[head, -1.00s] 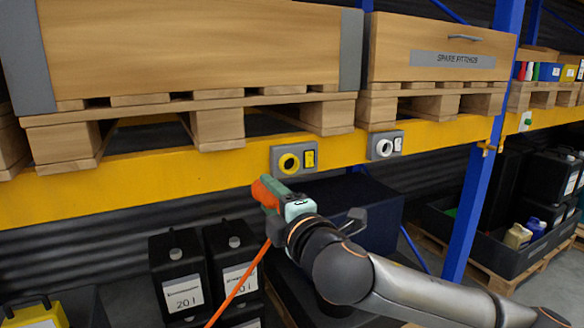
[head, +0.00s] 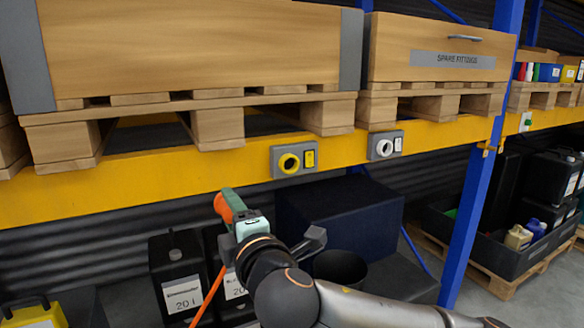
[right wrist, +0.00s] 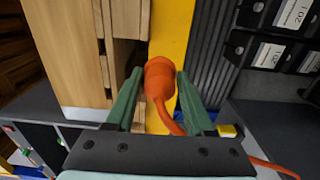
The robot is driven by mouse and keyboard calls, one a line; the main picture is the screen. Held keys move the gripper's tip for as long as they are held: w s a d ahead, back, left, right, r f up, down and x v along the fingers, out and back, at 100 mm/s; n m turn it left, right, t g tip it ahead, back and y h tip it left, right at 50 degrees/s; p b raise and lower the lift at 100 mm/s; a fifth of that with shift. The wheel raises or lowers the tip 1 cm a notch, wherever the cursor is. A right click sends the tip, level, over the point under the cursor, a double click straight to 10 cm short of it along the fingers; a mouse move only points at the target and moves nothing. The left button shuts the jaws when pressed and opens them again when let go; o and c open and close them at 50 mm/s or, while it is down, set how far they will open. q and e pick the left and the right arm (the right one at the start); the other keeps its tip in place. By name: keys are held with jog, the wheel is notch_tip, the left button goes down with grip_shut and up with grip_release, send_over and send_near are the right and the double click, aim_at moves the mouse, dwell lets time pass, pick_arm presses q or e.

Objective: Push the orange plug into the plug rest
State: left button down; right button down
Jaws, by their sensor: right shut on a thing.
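My right gripper (head: 230,205) is shut on the orange plug (head: 222,208), left of and below the yellow-ringed socket box. In the right wrist view the plug (right wrist: 159,77) sits between the two green fingers, and its orange cable trails off to the lower right. I cannot tell which one is the plug rest. The plug is apart from both. My left gripper is not in view.
The yellow beam (head: 120,182) carries pallets with wooden crates, one marked spare fittings (head: 445,60). Below it are black canisters (head: 180,275), a dark blue box (head: 340,210) and a black bucket (head: 341,268). A blue upright (head: 473,200) stands at the right.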

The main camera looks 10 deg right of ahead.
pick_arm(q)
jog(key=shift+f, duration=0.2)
pick_arm(e)
jog(key=shift+s+a+f, duration=0.15)
jog(key=shift+s+a, duration=0.05)
jog(key=shift+a, duration=0.45)
jog(key=shift+s+a+f, duration=0.15)
jog(key=shift+a, duration=0.55)
jog(key=shift+s+a+f, duration=0.15)
jog(key=shift+s+a, duration=0.05)
jog(key=shift+a, duration=0.45)
